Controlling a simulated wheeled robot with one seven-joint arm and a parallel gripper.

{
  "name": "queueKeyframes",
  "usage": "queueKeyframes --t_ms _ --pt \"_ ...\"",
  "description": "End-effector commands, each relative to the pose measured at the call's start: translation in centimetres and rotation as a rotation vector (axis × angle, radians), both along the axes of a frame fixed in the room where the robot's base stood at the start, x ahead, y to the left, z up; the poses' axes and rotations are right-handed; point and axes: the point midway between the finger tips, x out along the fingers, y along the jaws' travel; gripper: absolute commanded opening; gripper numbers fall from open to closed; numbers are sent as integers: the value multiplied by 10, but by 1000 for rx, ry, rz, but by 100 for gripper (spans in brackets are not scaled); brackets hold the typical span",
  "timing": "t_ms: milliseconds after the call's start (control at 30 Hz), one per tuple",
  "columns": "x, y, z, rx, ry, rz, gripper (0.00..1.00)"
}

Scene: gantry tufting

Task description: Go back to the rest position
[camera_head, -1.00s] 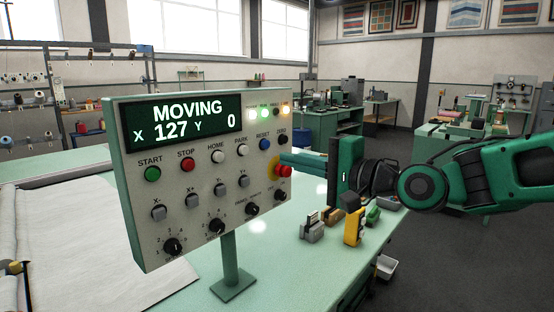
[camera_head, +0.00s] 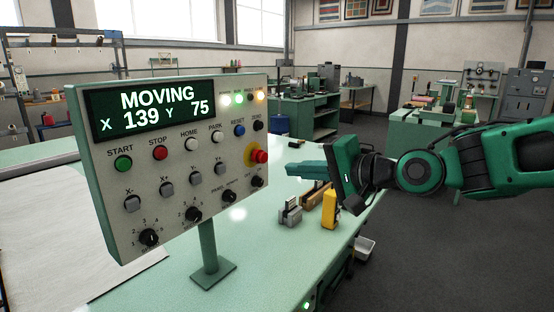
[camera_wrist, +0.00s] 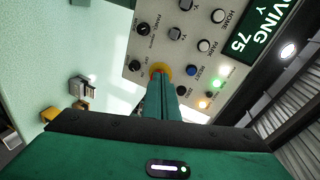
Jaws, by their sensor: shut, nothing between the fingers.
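My gripper (camera_head: 290,169) is shut and empty, to the right of the control panel (camera_head: 184,228). In the head view its tips are clear of the panel, a little right of the red emergency button (camera_head: 258,156) on its yellow ring. In the wrist view the shut fingers (camera_wrist: 161,85) point at the panel (camera_wrist: 150,62) and hide most of that button; its yellow ring (camera_wrist: 160,68) shows past the tips. The panel's display (camera_head: 150,112) reads MOVING, X 139, Y 75. Several indicator lamps at its top right are lit.
The panel stands on a post (camera_head: 209,250) on a pale green table (camera_head: 262,262). A grey block (camera_head: 290,212) and a yellow tool (camera_head: 329,209) stand below my gripper. White cloth (camera_head: 60,245) lies at left. Floor on the right is open.

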Motion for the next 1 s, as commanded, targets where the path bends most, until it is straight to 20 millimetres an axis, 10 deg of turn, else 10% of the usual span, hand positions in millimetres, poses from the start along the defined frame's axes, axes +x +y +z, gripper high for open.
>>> queueKeyframes --t_ms 267,600,800,1000 --pt "-21 -150 -99 -532 132 -122 0" --pt "-147 -311 -178 -924 527 -115 0" --pt "-242 -355 -197 -973 777 -49 0" --pt "-291 -364 -201 -955 899 0 0"
